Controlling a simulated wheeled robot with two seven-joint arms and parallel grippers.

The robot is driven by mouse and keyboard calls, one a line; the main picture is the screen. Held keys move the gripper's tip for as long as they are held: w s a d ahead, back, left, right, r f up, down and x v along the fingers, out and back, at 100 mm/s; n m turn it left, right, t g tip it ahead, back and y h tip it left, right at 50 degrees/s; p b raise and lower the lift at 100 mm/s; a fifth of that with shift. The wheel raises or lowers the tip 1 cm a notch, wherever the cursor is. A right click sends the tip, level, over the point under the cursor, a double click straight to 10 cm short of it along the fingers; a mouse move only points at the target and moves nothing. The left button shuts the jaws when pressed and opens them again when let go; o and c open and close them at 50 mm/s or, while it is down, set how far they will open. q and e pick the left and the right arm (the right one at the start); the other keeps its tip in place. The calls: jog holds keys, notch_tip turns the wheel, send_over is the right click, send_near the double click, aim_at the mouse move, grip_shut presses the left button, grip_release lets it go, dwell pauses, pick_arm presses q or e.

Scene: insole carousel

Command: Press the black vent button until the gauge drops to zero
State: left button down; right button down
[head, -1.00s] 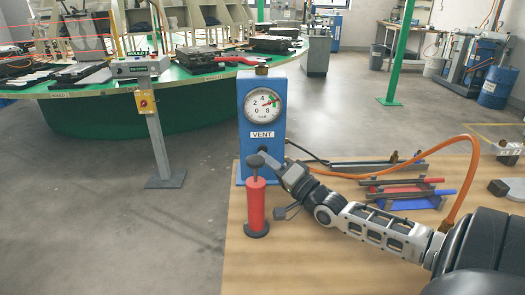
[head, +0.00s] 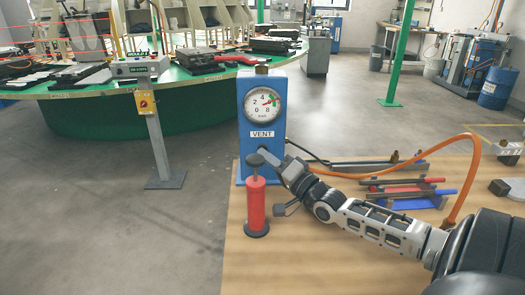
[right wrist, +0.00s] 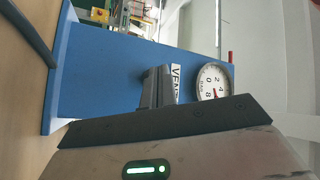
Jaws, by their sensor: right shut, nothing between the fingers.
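The blue gauge box (head: 247,120) stands at the table's back left edge. Its round white gauge (head: 263,103) has a red needle pointing up and right, clear of zero. The VENT label (head: 262,134) is below it. I cannot make out the black vent button; it seems hidden by my gripper and the pump. My right gripper (head: 285,162) is shut and empty, its tips close to the box's lower front. In the right wrist view its shut fingers (right wrist: 157,88) point at the blue face beside the VENT label; contact cannot be told. My left gripper is out of view.
A red hand pump (head: 256,207) with a black knob stands just left of my right gripper. Tools with red and blue handles lie on a rack (head: 405,190) to the right. An orange hose (head: 477,175) arches over the table. The front of the wooden table is bare.

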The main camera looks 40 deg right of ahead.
jog(key=shift+w+d+b, duration=0.3)
dwell(0.4)
jog(key=shift+s, duration=0.1)
dwell(1.9)
jog(key=shift+s+a+p, duration=0.6)
jog(key=shift+p, duration=0.4)
jog(key=s+a+p, duration=0.3)
jog(key=s+p, duration=0.1)
jog(key=shift+a, duration=0.15)
